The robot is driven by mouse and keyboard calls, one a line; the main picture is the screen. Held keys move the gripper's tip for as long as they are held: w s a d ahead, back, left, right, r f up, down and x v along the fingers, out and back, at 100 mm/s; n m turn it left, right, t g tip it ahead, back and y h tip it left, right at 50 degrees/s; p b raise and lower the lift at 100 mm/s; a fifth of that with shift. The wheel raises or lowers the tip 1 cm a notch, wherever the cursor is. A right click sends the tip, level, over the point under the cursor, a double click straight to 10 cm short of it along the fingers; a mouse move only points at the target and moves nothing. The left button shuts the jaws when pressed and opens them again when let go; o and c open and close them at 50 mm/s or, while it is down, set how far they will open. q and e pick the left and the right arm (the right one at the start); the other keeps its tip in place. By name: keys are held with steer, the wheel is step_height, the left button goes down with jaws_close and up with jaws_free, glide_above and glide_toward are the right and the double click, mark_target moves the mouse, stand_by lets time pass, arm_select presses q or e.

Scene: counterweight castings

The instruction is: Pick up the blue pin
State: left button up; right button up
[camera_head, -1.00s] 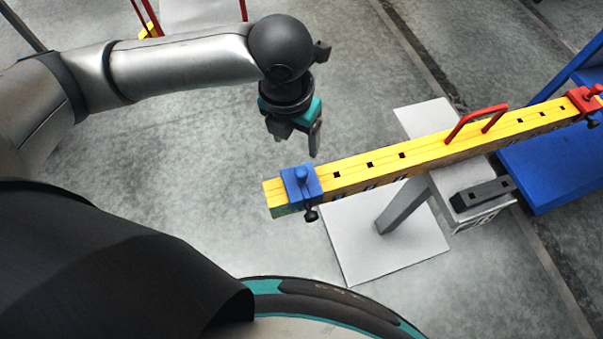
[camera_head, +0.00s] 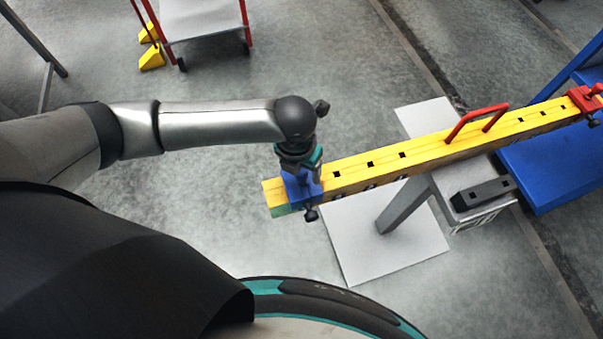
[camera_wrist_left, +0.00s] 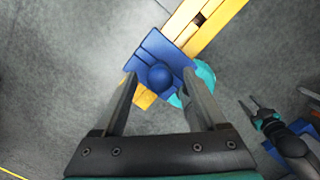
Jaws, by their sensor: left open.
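The blue pin (camera_wrist_left: 160,76) shows a round blue head on the blue clamp (camera_head: 290,190) at the near left end of the yellow beam (camera_head: 350,170). My left gripper (camera_head: 300,176) is directly over this clamp and hides most of the pin in the head view. In the left wrist view my left gripper (camera_wrist_left: 160,85) is open, with one finger on each side of the pin head. Whether the fingers touch it I cannot tell. What looks like my right gripper (camera_wrist_left: 250,106) shows small at the right of that view; its jaw state is unclear.
A black knob (camera_head: 311,215) sticks out below the clamp. A red handle (camera_head: 476,122) rises from the beam, and a red clamp (camera_head: 583,98) sits at its far end. A grey stand with a pale base plate (camera_head: 355,245) supports the beam. Floor left of the beam is clear.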

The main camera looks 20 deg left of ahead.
arm_select(q)
steer(key=shift+f, duration=0.5)
jaws_close()
stand_by(0.3)
